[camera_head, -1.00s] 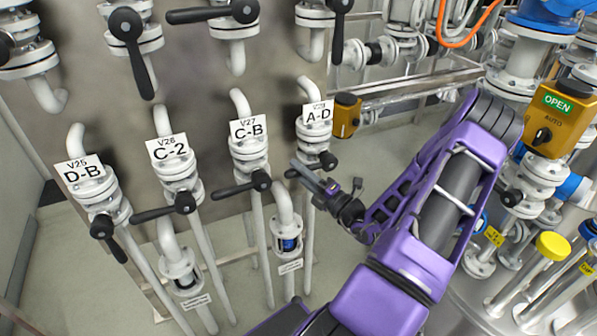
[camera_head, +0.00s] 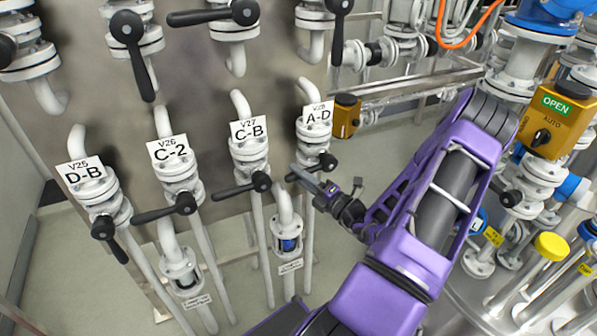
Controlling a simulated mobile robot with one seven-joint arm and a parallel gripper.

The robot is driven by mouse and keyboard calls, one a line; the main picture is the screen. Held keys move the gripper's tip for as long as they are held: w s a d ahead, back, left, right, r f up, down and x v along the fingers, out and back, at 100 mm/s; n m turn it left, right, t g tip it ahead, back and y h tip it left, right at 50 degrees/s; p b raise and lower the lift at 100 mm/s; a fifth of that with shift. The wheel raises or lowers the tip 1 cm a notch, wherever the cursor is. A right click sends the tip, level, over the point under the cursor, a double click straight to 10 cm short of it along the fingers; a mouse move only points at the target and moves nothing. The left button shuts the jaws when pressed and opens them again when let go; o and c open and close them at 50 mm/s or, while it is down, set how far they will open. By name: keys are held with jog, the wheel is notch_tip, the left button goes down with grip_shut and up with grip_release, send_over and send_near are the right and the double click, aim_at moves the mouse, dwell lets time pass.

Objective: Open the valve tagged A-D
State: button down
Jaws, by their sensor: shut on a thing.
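The valve tagged A-D (camera_head: 313,137) is on the right end of the lower row, on a white vertical pipe, with its white tag (camera_head: 317,114) above it. Its black lever (camera_head: 328,161) points left and slightly down, across the pipe. My gripper (camera_head: 299,174) reaches in from the right and is shut on the lever's left part. The fingers hide much of the lever; its tip shows just left of them.
The C-B valve (camera_head: 249,150) with its black lever (camera_head: 262,181) stands close on the left. The C-2 (camera_head: 177,165) and D-B (camera_head: 100,190) valves are farther left. A yellow box marked OPEN (camera_head: 558,120) and pipework stand at right.

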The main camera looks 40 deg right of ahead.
jog(key=s+d+f+n+g+h+b, duration=0.2)
jog(key=d+f+n+g+h+b, duration=0.2)
jog(key=n, duration=0.9)
jog(key=shift+s+d+f+g+b, duration=0.3)
jog(key=shift+d+f+g, duration=0.7)
jog(key=shift+d+f, duration=1.35)
jog(key=shift+w+d+r, duration=0.1)
jog(key=shift+d+r, duration=0.15)
jog(key=c, duration=0.7)
grip_release()
jog(key=shift+c, duration=0.2)
jog(key=shift+o, duration=0.3)
jog(key=shift+a, duration=0.1)
